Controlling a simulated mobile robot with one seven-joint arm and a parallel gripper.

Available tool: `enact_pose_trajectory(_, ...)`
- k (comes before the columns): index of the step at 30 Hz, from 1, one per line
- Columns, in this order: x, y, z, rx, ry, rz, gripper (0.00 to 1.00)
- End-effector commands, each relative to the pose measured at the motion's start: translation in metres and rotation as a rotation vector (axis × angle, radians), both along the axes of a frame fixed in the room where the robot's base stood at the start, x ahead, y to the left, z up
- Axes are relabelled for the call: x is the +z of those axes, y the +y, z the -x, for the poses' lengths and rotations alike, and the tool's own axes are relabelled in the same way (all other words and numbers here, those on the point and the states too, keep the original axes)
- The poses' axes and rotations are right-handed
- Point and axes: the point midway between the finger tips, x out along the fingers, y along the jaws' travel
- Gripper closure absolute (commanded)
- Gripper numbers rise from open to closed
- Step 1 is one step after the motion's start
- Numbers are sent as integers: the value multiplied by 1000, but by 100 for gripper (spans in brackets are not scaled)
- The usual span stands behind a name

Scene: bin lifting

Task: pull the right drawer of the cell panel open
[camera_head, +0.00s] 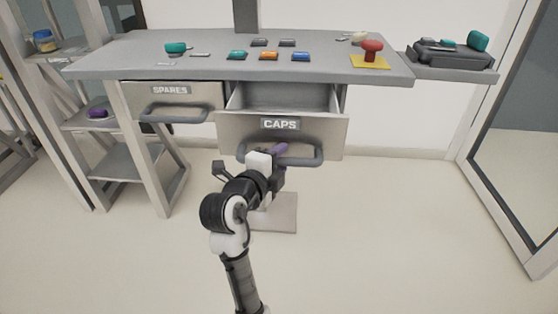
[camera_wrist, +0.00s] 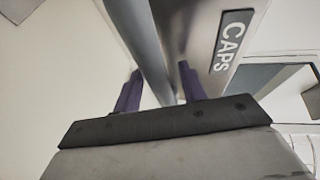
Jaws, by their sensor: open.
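The right drawer (camera_head: 236,128) of the cell panel, labelled CAPS, stands pulled partly out, and its open inside shows above its front. Its grey bar handle (camera_head: 312,157) runs along the lower front. My gripper (camera_head: 279,149) is at this handle, left of its middle. In the wrist view my gripper (camera_wrist: 160,82) is open, with a purple finger on each side of the handle bar (camera_wrist: 150,45). The CAPS front (camera_wrist: 205,45) shows just beyond. I cannot tell whether either finger touches the bar.
The left drawer (camera_head: 205,99), labelled SPARES, is shut. The panel top (camera_head: 130,62) holds several coloured buttons and a red mushroom knob (camera_head: 371,50) on a yellow plate. A shelf rack (camera_head: 125,163) stands at left. The floor around my arm is largely clear.

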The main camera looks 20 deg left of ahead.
Motion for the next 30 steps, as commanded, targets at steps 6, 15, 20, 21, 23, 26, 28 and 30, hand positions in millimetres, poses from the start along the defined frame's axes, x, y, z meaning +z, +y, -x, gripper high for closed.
enact_pose_trajectory(6,0,0,0,0,0,0,59)
enact_pose_trajectory(15,6,6,38,4,-2,-2,59)
enact_pose_trajectory(20,13,11,77,5,-3,-2,59)
enact_pose_trajectory(21,15,11,87,6,-2,-4,59)
enact_pose_trajectory(23,18,14,101,6,-3,-3,59)
enact_pose_trajectory(26,27,14,114,1,5,4,59)
enact_pose_trajectory(28,28,15,119,-1,4,4,59)
enact_pose_trajectory(30,28,16,124,0,3,4,59)
